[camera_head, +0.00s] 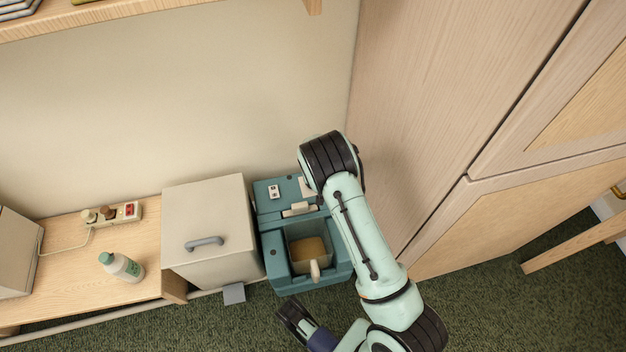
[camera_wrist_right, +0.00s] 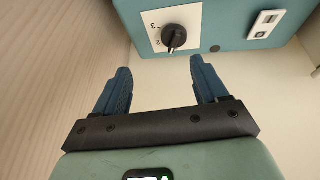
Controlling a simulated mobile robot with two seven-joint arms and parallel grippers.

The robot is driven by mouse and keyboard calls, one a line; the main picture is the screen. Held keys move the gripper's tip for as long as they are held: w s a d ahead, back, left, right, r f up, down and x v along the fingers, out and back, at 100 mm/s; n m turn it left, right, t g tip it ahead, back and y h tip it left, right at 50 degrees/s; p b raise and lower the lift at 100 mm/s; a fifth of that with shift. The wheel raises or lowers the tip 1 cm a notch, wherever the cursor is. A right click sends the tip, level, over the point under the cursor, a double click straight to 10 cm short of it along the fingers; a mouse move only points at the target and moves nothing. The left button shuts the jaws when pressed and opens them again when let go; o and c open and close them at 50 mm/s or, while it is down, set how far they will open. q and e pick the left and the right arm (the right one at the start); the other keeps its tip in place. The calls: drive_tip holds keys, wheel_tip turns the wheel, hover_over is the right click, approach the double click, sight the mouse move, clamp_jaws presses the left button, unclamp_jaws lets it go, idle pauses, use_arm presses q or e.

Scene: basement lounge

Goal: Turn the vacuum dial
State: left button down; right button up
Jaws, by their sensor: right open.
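The teal vacuum (camera_head: 277,245) stands on the floor against the wall, between a pale box and the wooden cabinet. Its dial (camera_wrist_right: 174,37) is a black knob on a white plate marked with numbers, seen in the right wrist view. In the head view my right arm covers the dial area. My right gripper (camera_wrist_right: 159,82) is open and empty, with the dial a little beyond its fingertips and roughly between them, apart from both. The head view hides this gripper behind the arm. A dark jaw-like part of mine (camera_head: 292,316) shows low in the head view; its opening is unclear.
The tall wooden cabinet (camera_head: 440,110) stands close on the right. The pale box (camera_head: 207,222) stands left of the vacuum. A bottle (camera_head: 122,266) and power strip (camera_head: 109,214) are on the low bench (camera_head: 75,262).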

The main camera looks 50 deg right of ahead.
wheel_tip(320, 180, up, 3)
drive_tip(key=w+a+m, duration=0.2)
drive_tip(key=a+m, duration=0.1)
drive_tip(key=m, duration=0.1)
drive_tip(key=shift+g, duration=0.3)
drive_tip(key=b+x, duration=0.4)
drive_tip(key=x, duration=0.8)
drive_tip(key=shift+d, duration=0.2)
use_arm(q)
drive_tip(key=s+a+f+g, duration=0.1)
drive_tip(key=s+f+g, duration=0.2)
drive_tip(key=s+f, duration=0.4)
drive_tip(key=shift+s+a+f+n+b, duration=0.2)
drive_tip(key=shift+s+f+n+b, duration=0.15)
drive_tip(key=shift+s, duration=0.4)
use_arm(e)
drive_tip(key=shift+w+d+f, duration=0.1)
drive_tip(key=shift+d+f, duration=0.1)
drive_tip(key=shift+f, duration=0.3)
use_arm(q)
drive_tip(key=shift+r, duration=0.1)
use_arm(e)
drive_tip(key=c, duration=1)
drive_tip(key=shift+c, duration=0.2)
